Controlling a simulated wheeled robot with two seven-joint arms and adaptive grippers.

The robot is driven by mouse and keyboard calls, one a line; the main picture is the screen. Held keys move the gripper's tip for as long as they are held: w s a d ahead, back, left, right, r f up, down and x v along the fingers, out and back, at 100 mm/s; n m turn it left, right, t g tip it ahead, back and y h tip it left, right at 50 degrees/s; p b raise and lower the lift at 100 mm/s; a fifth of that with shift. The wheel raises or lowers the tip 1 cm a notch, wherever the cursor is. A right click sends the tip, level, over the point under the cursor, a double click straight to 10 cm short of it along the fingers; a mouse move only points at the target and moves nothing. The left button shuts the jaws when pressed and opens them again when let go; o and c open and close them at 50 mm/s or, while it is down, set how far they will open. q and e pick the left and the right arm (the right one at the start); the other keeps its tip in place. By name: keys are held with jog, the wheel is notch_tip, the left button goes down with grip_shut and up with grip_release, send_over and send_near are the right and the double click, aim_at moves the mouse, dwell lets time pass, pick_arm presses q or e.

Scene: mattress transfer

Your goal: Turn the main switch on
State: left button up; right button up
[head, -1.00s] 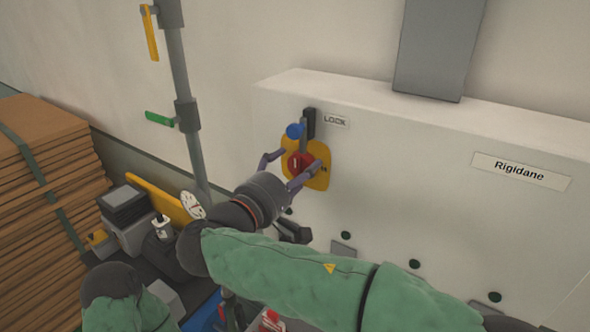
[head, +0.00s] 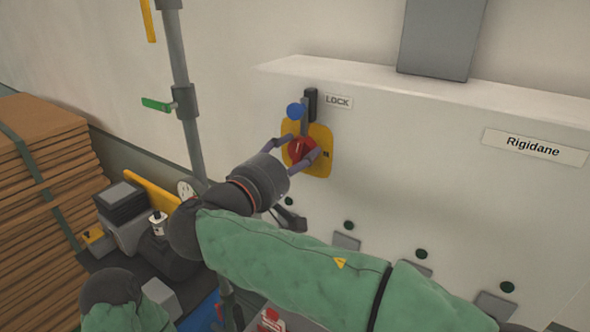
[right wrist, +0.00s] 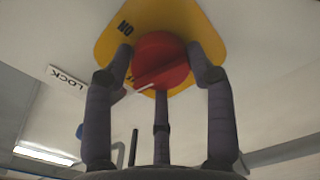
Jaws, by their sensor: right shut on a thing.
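The main switch is a red round knob (head: 302,149) on a yellow plate (head: 319,168) on the front of the white cabinet. My right gripper (head: 296,151) is shut on the red knob, its fingers on either side. In the right wrist view the knob (right wrist: 163,62) sits between the fingertips (right wrist: 161,66), with the yellow plate and an "ON" mark behind it. A third finger shows below the knob. A blue-ended lever (head: 296,111) stands just above the knob, beside a "LOCK" label (head: 338,102). My left gripper is not in view.
The white cabinet (head: 420,170) carries a "Rigidane" label (head: 535,147) and several dark green round parts below. A grey pipe (head: 180,75) with a green handle (head: 157,104) stands left of it. Stacked brown boards (head: 40,180) are at far left.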

jog(key=m+b, duration=0.1)
jog(key=b, duration=0.1)
jog(key=m+b, duration=0.1)
jog(key=b, duration=0.1)
jog(key=shift+f+m, duration=0.3)
jog(key=shift+r+m+b, duration=0.2)
jog(key=shift+m+b, duration=0.8)
jog(key=shift+b, duration=0.35)
jog(key=o, duration=1.2)
jog(key=shift+w, duration=0.1)
jog(key=shift+r, duration=0.1)
jog(key=v, duration=1.2)
